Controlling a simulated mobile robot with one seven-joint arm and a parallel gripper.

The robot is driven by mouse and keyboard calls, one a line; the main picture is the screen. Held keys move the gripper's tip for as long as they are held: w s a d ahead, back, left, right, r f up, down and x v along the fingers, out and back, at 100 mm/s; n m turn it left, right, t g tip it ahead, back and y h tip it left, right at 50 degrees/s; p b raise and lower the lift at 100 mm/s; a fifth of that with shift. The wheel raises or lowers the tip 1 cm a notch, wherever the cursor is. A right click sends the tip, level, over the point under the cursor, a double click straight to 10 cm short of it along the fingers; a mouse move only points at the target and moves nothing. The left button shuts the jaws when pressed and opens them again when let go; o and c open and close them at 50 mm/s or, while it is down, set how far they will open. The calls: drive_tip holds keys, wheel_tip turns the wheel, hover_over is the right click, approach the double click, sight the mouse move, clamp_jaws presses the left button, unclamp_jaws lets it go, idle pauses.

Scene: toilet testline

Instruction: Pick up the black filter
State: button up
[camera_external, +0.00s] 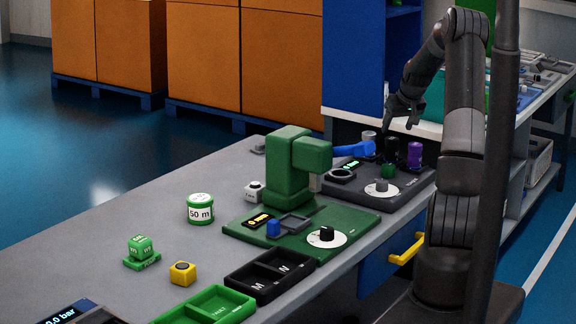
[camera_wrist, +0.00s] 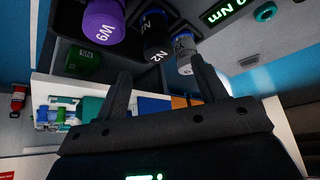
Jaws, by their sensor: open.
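The black filter is a dark cylinder marked N2 (camera_wrist: 155,40) in the wrist view, between a purple cylinder marked W9 (camera_wrist: 103,22) and a grey one (camera_wrist: 184,52). In the external view the black filter (camera_external: 391,149) stands at the back of the dark station, between the grey (camera_external: 369,142) and purple (camera_external: 415,154) cylinders. My gripper (camera_external: 400,122) is above this row, pointing down, open and empty. In the wrist view the gripper's fingers (camera_wrist: 163,82) are spread apart, and the black filter shows beyond the gap between them. I see no contact with it.
A small green cube (camera_external: 388,171) sits in front of the cylinders. The dark station has a dial (camera_external: 382,187) and a green display (camera_external: 352,164).

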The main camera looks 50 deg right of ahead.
sight(390, 148)
drive_tip(key=x, duration=1)
drive_tip(key=shift+s+d+f, duration=0.1)
drive_tip(key=shift+f, duration=0.35)
drive_tip(key=shift+c, duration=0.6)
drive_tip(key=c, duration=1)
